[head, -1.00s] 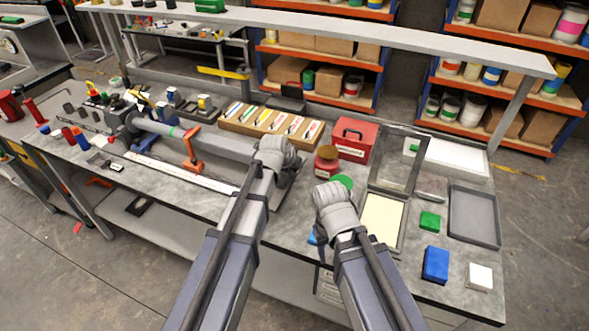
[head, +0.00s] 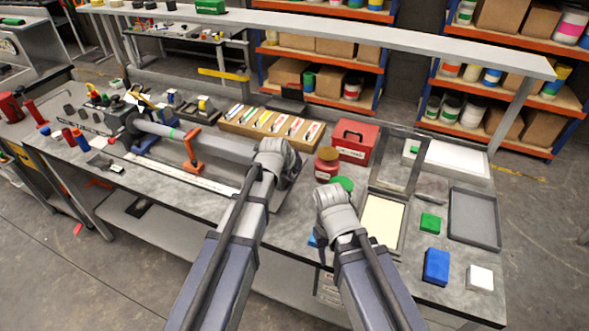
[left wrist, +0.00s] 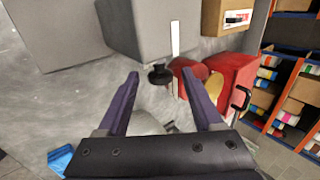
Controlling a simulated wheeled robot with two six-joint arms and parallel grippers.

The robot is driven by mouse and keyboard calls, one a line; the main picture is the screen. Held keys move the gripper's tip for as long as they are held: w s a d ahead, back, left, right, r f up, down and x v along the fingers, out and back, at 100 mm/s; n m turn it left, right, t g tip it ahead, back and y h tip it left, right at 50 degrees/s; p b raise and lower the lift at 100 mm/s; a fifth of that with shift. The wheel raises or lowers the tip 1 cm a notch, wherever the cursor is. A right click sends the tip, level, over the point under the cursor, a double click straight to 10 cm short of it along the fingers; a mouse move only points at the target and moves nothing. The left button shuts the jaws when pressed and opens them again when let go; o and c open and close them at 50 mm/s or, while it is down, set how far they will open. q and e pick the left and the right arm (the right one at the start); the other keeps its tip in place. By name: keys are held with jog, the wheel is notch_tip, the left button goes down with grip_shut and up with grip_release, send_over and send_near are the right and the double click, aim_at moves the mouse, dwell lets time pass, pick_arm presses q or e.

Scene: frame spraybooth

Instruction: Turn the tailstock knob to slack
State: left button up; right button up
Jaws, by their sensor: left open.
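The tailstock (left wrist: 148,28) is a grey block with a white strip on it, at the top of the left wrist view. A small black knob (left wrist: 160,76) stands out from its near side. My left gripper (left wrist: 160,72) is open, with one purple finger on each side of the knob in the picture. I cannot tell whether the fingers reach around it; no contact shows. In the head view my left wrist (head: 273,160) covers the knob and most of the tailstock. My right wrist (head: 335,208) hangs over the bench front, its fingers hidden.
A red box (head: 355,138) and a red jar (head: 327,160) stand right of the tailstock; they are close in the left wrist view. A grey tube with an orange stand (head: 190,150) runs left. An open-lidded case (head: 403,228), blue block (head: 436,265) and dark tray (head: 474,217) lie right.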

pick_arm(q)
jog(key=p+v, duration=0.6)
jog(key=v, duration=0.2)
jog(key=shift+f, duration=0.1)
